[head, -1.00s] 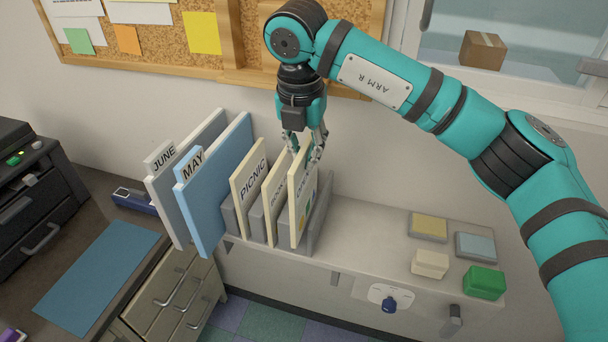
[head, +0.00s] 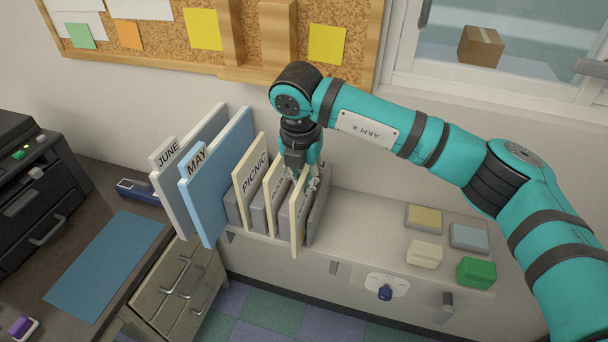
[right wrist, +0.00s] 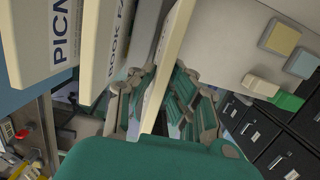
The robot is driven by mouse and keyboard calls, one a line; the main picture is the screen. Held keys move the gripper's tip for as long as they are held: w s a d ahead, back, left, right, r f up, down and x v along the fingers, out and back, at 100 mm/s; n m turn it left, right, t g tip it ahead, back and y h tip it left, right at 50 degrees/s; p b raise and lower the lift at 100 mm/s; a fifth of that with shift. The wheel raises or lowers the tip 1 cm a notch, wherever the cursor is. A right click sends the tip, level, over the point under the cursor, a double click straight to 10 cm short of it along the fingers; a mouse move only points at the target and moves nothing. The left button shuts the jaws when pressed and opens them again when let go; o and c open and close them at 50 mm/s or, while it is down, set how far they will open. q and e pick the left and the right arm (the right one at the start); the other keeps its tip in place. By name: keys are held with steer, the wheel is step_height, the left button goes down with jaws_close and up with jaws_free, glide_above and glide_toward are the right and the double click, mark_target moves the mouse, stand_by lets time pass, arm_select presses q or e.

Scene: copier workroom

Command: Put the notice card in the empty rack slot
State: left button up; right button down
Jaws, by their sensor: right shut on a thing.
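My right gripper (head: 312,180) is shut on a thin cream card, taken as the notice card (head: 296,238). The gripper hides much of its face, so its wording is not readable. The card stands upright at the right end of the grey rack (head: 318,212), between grey dividers. I cannot tell whether its lower edge rests on the slot floor. Its front edge reaches lower in the picture than its neighbours' edges. In the right wrist view the card (right wrist: 168,65) runs between the fingers. My left gripper is not in view.
To the left stand a cream card (head: 274,200), the PICNIC card (head: 248,185), the blue MAY folder (head: 215,180) and the grey JUNE folder (head: 170,185). Several small pads and blocks (head: 424,252) lie right on the ledge. Ledge between is clear.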

steer(key=shift+f, duration=0.25)
steer(key=c, duration=1.4)
jaws_free()
steer(key=shift+r, duration=0.1)
steer(key=shift+o, duration=0.2)
steer(key=shift+r, duration=0.15)
step_height(320, 180, up, 12)
steer(key=s+b, duration=0.1)
steer(key=b, duration=0.2)
steer(key=shift+s+a+b, duration=0.25)
steer(key=shift+s+b, duration=0.1)
steer(key=shift+b, duration=0.05)
